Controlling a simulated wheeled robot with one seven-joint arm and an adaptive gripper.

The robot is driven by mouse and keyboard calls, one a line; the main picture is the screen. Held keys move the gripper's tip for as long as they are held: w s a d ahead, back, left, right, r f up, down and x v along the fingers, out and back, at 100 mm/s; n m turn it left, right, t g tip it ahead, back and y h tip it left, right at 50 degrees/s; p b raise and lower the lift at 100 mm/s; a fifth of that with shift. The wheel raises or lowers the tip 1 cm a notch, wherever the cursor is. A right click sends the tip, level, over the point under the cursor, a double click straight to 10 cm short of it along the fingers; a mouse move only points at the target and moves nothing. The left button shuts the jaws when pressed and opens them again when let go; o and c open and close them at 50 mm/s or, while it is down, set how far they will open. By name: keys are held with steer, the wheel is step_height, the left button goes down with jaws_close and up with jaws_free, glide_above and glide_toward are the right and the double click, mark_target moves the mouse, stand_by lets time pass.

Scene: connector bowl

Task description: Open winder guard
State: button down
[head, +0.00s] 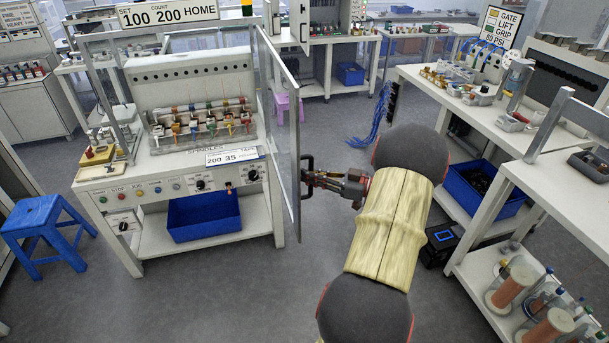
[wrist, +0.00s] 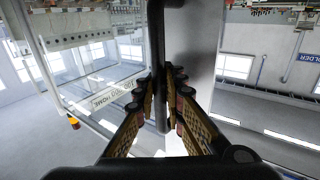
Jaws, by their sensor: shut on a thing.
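The winder guard (head: 279,125) is a clear framed panel on the right side of the winder. It stands swung out from the machine's front, at an angle to it. Its dark bar handle (head: 306,176) is on the outer face, facing my arm. My gripper (head: 316,180) is at the handle, coming from the right. In the wrist view, my gripper (wrist: 160,105) is shut on the dark vertical handle bar (wrist: 157,60), with a finger on each side. The winder (head: 195,90) shows a row of colored spindles, open to view from the front.
A blue bin (head: 203,216) sits on the winder's lower shelf. A blue stool (head: 45,235) stands at the left. A white workbench (head: 470,110) with a blue bin (head: 485,190) beneath is at the right. Grey floor (head: 240,290) is clear in front of the winder.

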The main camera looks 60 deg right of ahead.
steer(key=shift+s+a+f, duration=0.1)
steer(key=shift+f, duration=0.05)
steer(key=c, duration=2.2)
jaws_free()
steer(key=shift+s, duration=0.1)
steer(key=o, duration=0.3)
steer(key=v, duration=1.2)
